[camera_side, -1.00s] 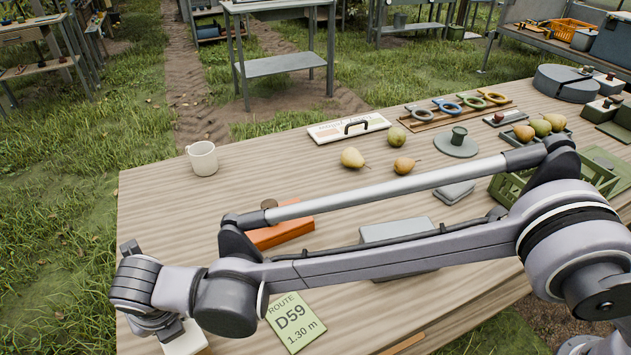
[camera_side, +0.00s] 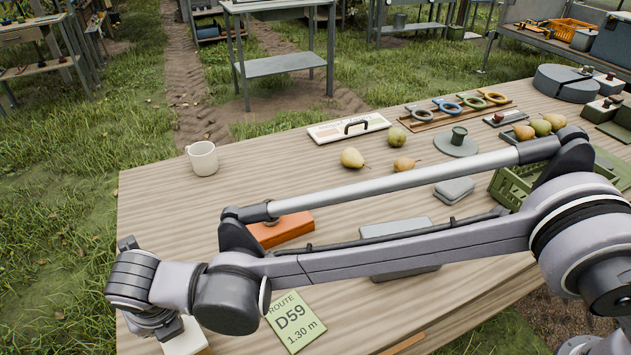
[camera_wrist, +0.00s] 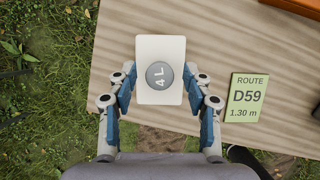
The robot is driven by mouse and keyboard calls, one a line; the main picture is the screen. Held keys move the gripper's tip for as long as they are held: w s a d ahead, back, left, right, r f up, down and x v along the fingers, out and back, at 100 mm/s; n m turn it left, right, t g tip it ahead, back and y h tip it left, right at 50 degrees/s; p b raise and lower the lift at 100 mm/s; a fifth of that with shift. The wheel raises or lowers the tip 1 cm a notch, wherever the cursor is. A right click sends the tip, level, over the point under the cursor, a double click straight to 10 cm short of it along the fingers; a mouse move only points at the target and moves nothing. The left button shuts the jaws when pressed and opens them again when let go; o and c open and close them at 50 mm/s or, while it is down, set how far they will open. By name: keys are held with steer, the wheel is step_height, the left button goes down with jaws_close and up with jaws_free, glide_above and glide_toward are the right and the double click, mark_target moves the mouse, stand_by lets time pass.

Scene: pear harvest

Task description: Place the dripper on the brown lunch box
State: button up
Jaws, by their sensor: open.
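The dripper, a grey disc marked "4 L" (camera_wrist: 159,75), rests on a white block (camera_wrist: 146,48) at the table's near left edge. In the side view the white block (camera_side: 186,341) shows partly below my wrist; the dripper is hidden there. My gripper (camera_wrist: 160,86) is open and empty above, with its blue-padded fingers left and right of the dripper. I cannot tell the height gap. An orange-brown box (camera_side: 285,230), the only brownish box I make out, lies behind my forearm. Its corner shows in the wrist view (camera_wrist: 296,5).
A green route card (camera_side: 294,318) lies right of the white block. A grey box (camera_side: 400,268) is beyond it, partly under my arm. A white mug (camera_side: 202,158), pears (camera_side: 352,157) and a green crate (camera_side: 512,183) stand farther off. The table's left middle is clear.

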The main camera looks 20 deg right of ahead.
steer(key=v, duration=1)
steer(key=w+d+r+m, duration=0.2)
steer(key=d+m, duration=0.4)
steer(key=d, duration=0.4)
steer(key=w+d+r+m, duration=0.3)
steer(key=d+m, duration=0.3)
steer(key=d, duration=0.4)
steer(key=w+d+r+m, duration=0.2)
steer(key=d+m, duration=0.4)
steer(key=d, duration=0.5)
steer(key=s+d+f+m+t, duration=0.1)
steer(key=s+d+f+m, duration=0.1)
steer(key=s+d+m, duration=0.2)
steer(key=s+d+f+m+t, duration=0.1)
steer(key=s+d+f+m, duration=0.1)
steer(key=d+m, duration=0.7)
steer(key=s+d+f+m+h, duration=0.1)
steer(key=s+d+f+m, duration=0.2)
steer(key=d, duration=0.8)
steer(key=s+m, duration=0.2)
steer(key=m, duration=0.2)
steer(key=shift+s+m+t, duration=0.3)
steer(key=shift+s+t, duration=0.1)
